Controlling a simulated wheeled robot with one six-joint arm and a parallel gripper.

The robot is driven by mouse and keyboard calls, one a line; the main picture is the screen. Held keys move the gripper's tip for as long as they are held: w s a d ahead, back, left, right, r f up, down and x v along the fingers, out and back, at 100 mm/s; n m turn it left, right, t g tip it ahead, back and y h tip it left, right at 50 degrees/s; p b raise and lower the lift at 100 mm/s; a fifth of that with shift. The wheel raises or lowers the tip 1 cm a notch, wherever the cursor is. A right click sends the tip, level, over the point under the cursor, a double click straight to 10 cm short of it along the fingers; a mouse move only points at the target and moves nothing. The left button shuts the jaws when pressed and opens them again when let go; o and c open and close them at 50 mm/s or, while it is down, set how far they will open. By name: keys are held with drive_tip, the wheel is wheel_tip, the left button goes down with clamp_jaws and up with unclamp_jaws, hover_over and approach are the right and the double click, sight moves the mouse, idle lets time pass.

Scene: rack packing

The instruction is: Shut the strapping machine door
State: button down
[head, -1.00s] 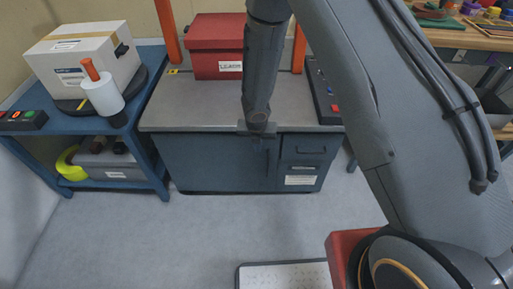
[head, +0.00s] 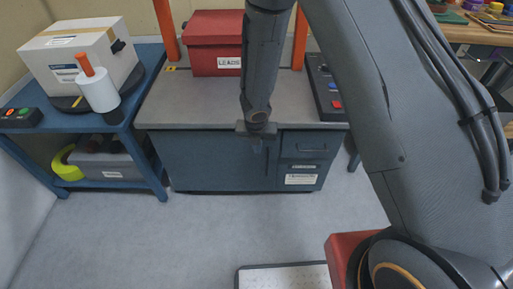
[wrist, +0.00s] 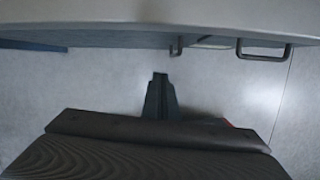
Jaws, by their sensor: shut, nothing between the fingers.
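The strapping machine (head: 185,110) is a blue-grey cabinet with a grey top and orange uprights. Its door (head: 215,162) is the wide panel left of the drawer. It looks in line with the cabinet front, but I cannot tell whether it is fully closed. My gripper (head: 257,142) points down in front of the door's right part, and its fingers are shut and empty. In the wrist view the fingers (wrist: 159,95) show over bare floor, apart from the cabinet front. A small dark handle (wrist: 175,46) shows on that front.
A red box (head: 213,62) and a control panel (head: 326,95) sit on the machine top. A drawer handle (wrist: 262,48) sticks out to the right. A blue cart (head: 150,135) carrying a white box (head: 85,62) stands at left.

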drive_tip(key=s+p+v, duration=0.1)
drive_tip(key=p+v, duration=0.3)
drive_tip(key=v, duration=0.6)
drive_tip(key=shift+s+p, duration=0.4)
drive_tip(key=shift+s, duration=0.05)
drive_tip(key=s+d+r+m+h+p, duration=0.1)
drive_tip(key=s+d+r+m, duration=0.4)
drive_tip(key=d+r+m, duration=0.9)
drive_tip(key=s+d+r+m+g, duration=0.1)
drive_tip(key=s+r+m, duration=0.3)
drive_tip(key=s+m, duration=0.3)
drive_tip(key=s+d+r+m+g+y+p, duration=0.1)
drive_tip(key=s+r+m, duration=0.3)
drive_tip(key=m, duration=0.9)
drive_tip(key=s, duration=0.3)
drive_tip(key=shift+s+g, duration=0.2)
drive_tip(key=shift+g, duration=0.2)
drive_tip(key=shift+d, duration=0.1)
